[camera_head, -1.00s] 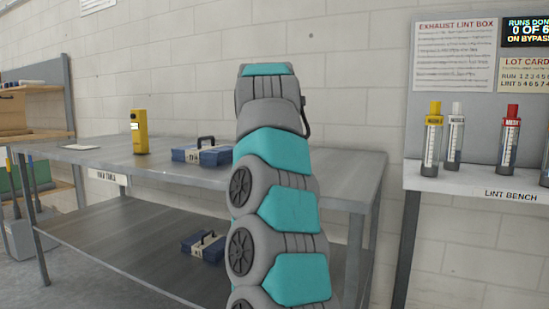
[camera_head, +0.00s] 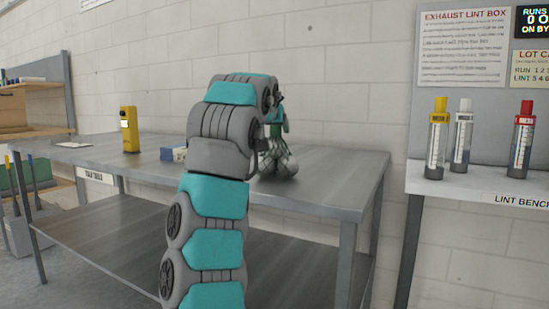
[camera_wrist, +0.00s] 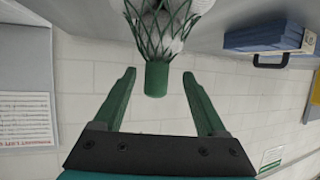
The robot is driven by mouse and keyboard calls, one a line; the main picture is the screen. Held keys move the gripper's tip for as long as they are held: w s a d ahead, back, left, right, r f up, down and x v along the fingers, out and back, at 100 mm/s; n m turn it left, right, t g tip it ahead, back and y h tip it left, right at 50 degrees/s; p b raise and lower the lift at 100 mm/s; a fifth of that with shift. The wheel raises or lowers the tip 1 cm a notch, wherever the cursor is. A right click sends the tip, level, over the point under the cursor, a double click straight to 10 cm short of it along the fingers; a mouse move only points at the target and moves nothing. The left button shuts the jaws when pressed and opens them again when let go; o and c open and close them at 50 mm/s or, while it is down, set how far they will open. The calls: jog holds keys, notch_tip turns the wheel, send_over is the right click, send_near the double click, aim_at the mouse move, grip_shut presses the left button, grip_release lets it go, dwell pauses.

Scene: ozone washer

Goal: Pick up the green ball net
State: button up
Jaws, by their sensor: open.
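The green ball net (camera_wrist: 175,25) holds pale balls in green mesh and has a solid green neck pointing between my fingers in the wrist view. It rests on the grey table in the head view (camera_head: 278,163), partly hidden by my arm. My gripper (camera_wrist: 159,75) is open, with one finger on each side of the neck. Visible gaps separate the neck from both fingers in the wrist view.
The grey metal table (camera_head: 325,180) has a yellow device (camera_head: 129,130) at left and a blue case (camera_head: 171,154), partly hidden by my arm. The lint bench (camera_head: 480,185) at right holds several capped cylinders. The table's right end is clear.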

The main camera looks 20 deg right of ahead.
aim_at(277, 136)
jog(key=shift+p+x, duration=0.5)
jog(key=shift+x, duration=2.55)
jog(key=shift+s+d+f, duration=0.15)
grip_shut()
jog(key=shift+f, duration=0.15)
